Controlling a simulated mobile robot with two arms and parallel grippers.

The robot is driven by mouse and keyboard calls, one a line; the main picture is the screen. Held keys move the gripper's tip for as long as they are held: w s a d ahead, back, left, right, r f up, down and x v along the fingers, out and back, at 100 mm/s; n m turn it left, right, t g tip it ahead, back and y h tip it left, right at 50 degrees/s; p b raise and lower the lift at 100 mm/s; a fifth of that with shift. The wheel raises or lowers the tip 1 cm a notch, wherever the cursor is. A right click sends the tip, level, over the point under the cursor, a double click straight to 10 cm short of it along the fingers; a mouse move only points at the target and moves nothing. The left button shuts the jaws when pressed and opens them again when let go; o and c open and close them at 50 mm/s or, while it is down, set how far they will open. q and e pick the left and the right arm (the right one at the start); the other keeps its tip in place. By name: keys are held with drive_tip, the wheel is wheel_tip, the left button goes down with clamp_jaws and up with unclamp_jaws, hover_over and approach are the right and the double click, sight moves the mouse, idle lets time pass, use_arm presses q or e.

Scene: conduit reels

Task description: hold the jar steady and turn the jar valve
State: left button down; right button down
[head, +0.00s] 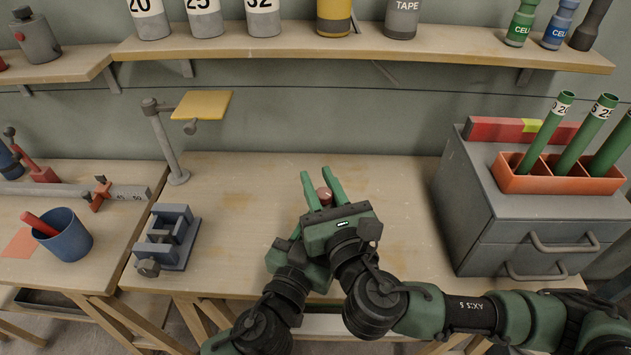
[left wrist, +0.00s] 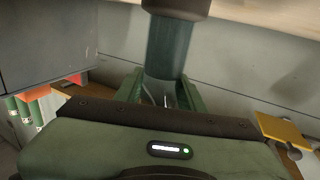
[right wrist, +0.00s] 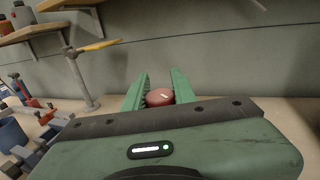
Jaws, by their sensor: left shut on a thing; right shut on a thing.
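The jar (left wrist: 168,50) is a dark grey-green cylinder with a dark brown end (left wrist: 176,7), in the left wrist view. My left gripper (left wrist: 162,96) is shut on its body, one finger on each side. In the head view the left gripper is mostly hidden under the right one. The jar valve, a reddish-brown round knob (head: 325,195), shows between the fingers of my right gripper (head: 323,190). In the right wrist view the knob (right wrist: 159,97) bears a small pale mark, and the right gripper (right wrist: 158,92) is shut on it. The jar's body is hidden in the head view.
A grey vise (head: 167,238) and a stand with a yellow plate (head: 203,105) are to the left. A grey drawer cabinet (head: 535,235) with an orange tube rack (head: 550,184) stands right. The bench (head: 240,185) around the grippers is clear. A shelf (head: 360,45) runs above.

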sight(326, 200)
drive_tip(key=shift+w+d+r+m+t+h, duration=0.1)
drive_tip(key=shift+d+m+t+h, duration=0.1)
drive_tip(key=shift+m+h, duration=0.4)
drive_tip(key=shift+d+m+t+h, duration=0.1)
drive_tip(key=shift+m+t+h, duration=0.1)
drive_tip(key=shift+m+h, duration=0.35)
drive_tip(key=shift+h, duration=0.35)
drive_tip(key=c, duration=1.1)
unclamp_jaws()
drive_tip(key=s, duration=0.5)
drive_tip(key=s+d, duration=0.1)
drive_tip(key=s, duration=0.1)
drive_tip(key=shift+s+d, duration=0.1)
drive_tip(key=shift+s, duration=0.2)
